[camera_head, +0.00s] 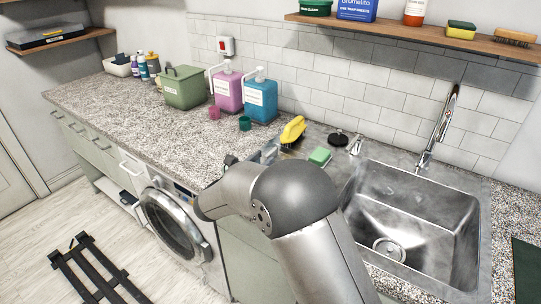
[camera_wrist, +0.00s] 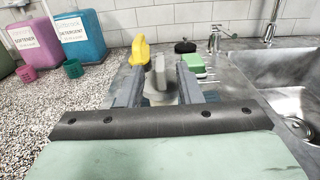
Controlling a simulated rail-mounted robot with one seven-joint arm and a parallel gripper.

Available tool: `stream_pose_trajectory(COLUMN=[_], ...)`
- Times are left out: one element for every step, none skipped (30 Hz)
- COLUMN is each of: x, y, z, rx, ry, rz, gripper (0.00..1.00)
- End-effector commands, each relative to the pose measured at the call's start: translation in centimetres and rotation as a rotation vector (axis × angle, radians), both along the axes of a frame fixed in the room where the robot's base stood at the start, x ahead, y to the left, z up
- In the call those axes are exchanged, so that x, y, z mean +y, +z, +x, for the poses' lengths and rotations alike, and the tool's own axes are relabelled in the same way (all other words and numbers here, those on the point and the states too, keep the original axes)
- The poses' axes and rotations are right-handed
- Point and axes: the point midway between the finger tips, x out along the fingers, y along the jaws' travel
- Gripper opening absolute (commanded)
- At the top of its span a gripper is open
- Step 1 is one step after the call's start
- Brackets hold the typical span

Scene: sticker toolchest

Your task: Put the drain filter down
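The drain filter (camera_wrist: 159,80) is a grey piece with a round body and a thin upright grip. In the wrist view it sits between the two dark fingers of my gripper (camera_wrist: 160,82), and its body spans the gap between them. My gripper appears shut on it. In the head view my gripper (camera_head: 268,152) is at the counter left of the sink, mostly hidden behind my arm, and I cannot make out the filter there. Whether the filter's underside touches the counter is hidden.
A yellow brush (camera_head: 293,130), a green sponge (camera_head: 320,156) and a black stopper (camera_head: 338,138) lie beyond my gripper. The sink (camera_head: 364,205) is to the right. Pink (camera_head: 228,92) and blue (camera_head: 260,100) bottles stand left.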

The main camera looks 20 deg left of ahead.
Motion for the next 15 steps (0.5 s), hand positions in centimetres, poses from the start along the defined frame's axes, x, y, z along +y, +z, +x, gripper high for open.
stream_pose_trajectory(x=[0.4,0.5,0.7,0.8,0.9,1.0,1.1,1.2,1.3,1.3,1.3,1.3,1.3,1.3,1.3], y=[-0.2,-0.2,-0.1,-0.1,-0.1,-0.1,-0.1,-0.1,-0.1,-0.1,0.0,0.0,0.0,0.0,0.0], z=[-1.1,-1.6,-2.3,-2.8,-3.2,-3.6,-3.9,-4.2,-4.4,-4.6,-4.7,-4.8,-4.8,-4.8,-4.8], rx=[-0.001,-0.001,-0.001,0.000,-0.001,-0.001,-0.001,-0.001,0.000,0.000,0.000,0.000,0.000,0.000,0.000], ry=[0.004,0.003,0.003,0.003,0.003,0.002,0.001,0.001,0.001,0.001,0.000,0.000,0.000,0.000,-0.001], rz=[0.000,0.000,0.001,0.001,0.001,0.000,0.000,0.000,0.000,0.000,0.000,0.001,0.000,0.000,0.000], gripper=[0.32,0.32,0.32,0.32,0.32,0.32,0.32,0.32,0.32,0.32,0.32,0.32,0.32,0.32,0.32])
